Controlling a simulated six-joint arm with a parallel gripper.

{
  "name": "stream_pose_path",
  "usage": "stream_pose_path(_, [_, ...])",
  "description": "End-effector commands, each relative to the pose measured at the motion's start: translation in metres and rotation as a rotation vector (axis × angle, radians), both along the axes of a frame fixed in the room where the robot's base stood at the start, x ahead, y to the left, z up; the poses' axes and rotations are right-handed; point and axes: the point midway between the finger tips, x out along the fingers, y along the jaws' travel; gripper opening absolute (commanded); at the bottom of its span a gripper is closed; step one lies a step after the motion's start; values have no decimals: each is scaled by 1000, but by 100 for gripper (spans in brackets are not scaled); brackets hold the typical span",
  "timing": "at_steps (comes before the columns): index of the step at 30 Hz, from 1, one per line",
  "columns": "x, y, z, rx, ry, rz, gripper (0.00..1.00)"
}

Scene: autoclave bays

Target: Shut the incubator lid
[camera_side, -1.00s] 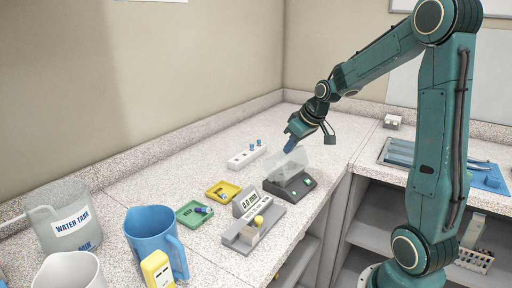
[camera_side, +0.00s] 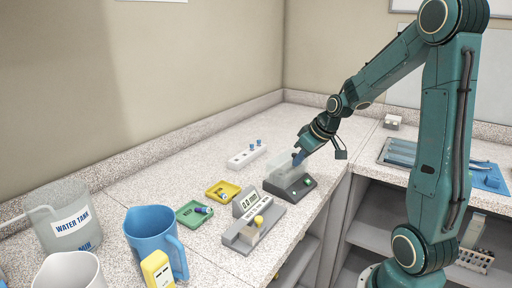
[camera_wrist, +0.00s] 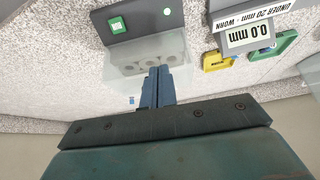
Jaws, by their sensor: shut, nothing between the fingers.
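The incubator (camera_side: 291,188) is a dark base on the counter with a green button. In the wrist view its base (camera_wrist: 140,18) shows the button and a lit green light. Its clear lid (camera_side: 281,164) looks like a see-through box over the rear part of the base. Through the lid (camera_wrist: 117,57) I see several round wells in the wrist view. I cannot tell whether the lid sits fully down. My gripper (camera_side: 298,159) is shut and empty, its blue fingers at the lid; the fingertips (camera_wrist: 157,72) overlap the lid in the wrist view. Contact is unclear.
A grey gauge (camera_side: 245,232) with a 0.0 mm display stands left of the incubator. Yellow (camera_side: 214,193) and green (camera_side: 187,219) trays lie beyond it. A white strip with blue knobs (camera_side: 243,159) is behind. The counter's front edge is close on the right.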

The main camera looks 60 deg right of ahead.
Motion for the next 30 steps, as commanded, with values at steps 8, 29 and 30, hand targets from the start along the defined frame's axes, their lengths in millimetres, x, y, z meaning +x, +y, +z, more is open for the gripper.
stream_pose_path(8, [0,-1,28,-3,-5,-1,0])
stream_pose_path(29, [-81,8,56,-2,-2,-5,0])
stream_pose_path(30, [-84,9,57,-1,-2,-4,0])
